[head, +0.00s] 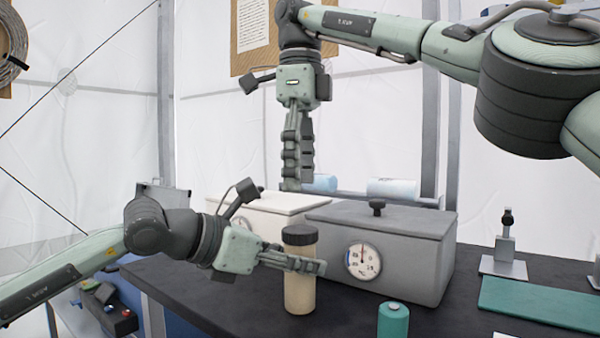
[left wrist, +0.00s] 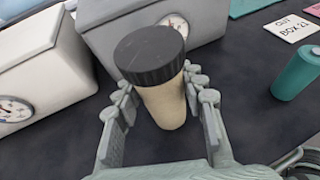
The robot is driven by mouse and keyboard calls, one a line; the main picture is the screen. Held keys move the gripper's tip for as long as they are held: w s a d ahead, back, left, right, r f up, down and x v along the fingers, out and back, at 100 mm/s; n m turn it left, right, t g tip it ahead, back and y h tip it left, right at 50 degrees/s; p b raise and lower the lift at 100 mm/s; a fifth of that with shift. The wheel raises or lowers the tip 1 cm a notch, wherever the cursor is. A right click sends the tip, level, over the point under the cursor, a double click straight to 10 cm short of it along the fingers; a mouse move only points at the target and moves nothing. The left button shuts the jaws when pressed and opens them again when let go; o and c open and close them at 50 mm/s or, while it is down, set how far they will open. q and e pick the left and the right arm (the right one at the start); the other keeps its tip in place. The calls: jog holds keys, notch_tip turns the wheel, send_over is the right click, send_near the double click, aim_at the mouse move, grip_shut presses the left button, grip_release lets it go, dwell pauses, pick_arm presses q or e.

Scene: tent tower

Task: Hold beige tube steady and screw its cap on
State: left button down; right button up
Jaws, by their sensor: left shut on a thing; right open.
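The beige tube (head: 299,291) stands upright on the dark table, near its front. Its dark ribbed cap (head: 299,235) sits on top of the tube; I cannot tell how tightly. My left gripper (head: 300,265) is shut around the upper body of the tube, below the cap. In the left wrist view the cap (left wrist: 150,54) and the tube (left wrist: 164,103) stand between the two fingers of my left gripper (left wrist: 162,105). My right gripper (head: 292,180) points down above and slightly left of the cap, apart from it. It is open and empty.
A grey lidded box (head: 410,255) with a dial stands just behind the tube on the right, and a white lidded box (head: 255,212) behind on the left. A teal cylinder (head: 393,320) stands at front right. A green mat (head: 540,302) lies further right.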

pick_arm(q)
jog(key=c, duration=0.8)
grip_release()
jog(key=shift+c, duration=0.2)
jog(key=v, duration=1.2)
